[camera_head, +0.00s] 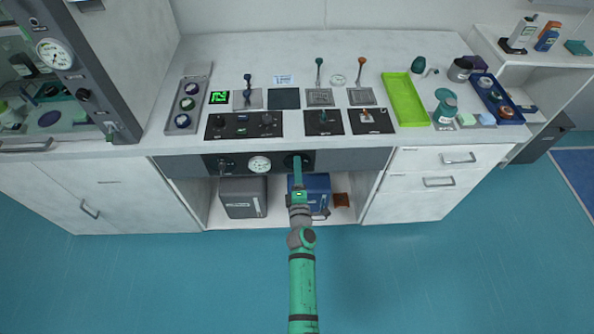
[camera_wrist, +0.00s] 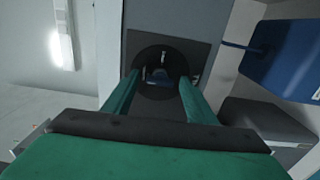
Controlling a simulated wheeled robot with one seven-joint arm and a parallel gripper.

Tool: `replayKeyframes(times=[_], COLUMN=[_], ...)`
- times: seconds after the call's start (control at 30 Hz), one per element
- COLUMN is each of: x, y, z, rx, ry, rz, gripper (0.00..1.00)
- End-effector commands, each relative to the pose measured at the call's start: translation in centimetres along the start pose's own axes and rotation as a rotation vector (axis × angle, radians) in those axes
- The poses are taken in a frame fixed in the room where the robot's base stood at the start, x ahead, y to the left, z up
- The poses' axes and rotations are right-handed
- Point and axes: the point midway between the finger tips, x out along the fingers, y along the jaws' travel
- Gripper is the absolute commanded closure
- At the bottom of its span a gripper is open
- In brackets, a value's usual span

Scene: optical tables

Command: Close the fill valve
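A dark round valve fitting (camera_wrist: 160,62) with a small handle at its middle shows in the wrist view, on a grey panel. I take it for the fill valve, though its label is not readable. My gripper (camera_wrist: 160,79) has its two green fingers apart, one on each side of the handle. I see a gap between fingers and handle. In the head view my gripper (camera_head: 297,165) reaches the right end of the black panel (camera_head: 241,167) under the bench top and covers most of the valve there. The valve's turn position is unclear.
A white gauge (camera_head: 259,164) and another dark knob (camera_head: 225,164) sit on the same panel, to the left. A grey box (camera_head: 243,197) and a blue box (camera_head: 317,188) stand below. White drawers (camera_head: 437,170) are at the right. The floor in front is clear.

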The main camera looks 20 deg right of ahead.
Motion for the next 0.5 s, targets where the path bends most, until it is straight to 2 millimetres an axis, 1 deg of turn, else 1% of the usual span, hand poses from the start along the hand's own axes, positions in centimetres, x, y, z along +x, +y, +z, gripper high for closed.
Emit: replayKeyframes(times=[0.17, 0.27, 0.37, 0.5], x=[-0.1, -0.7, -1.9, -4.3], y=[0.0, -0.1, -0.1, -0.2], z=[0.3, 0.4, 0.3, 0.0], rx=[0.0, 0.0, 0.001, 0.0], ry=[-0.004, -0.006, -0.004, 0.0], rz=[-0.001, -0.001, -0.002, -0.003], gripper=[0.48, 0.48, 0.48, 0.48])
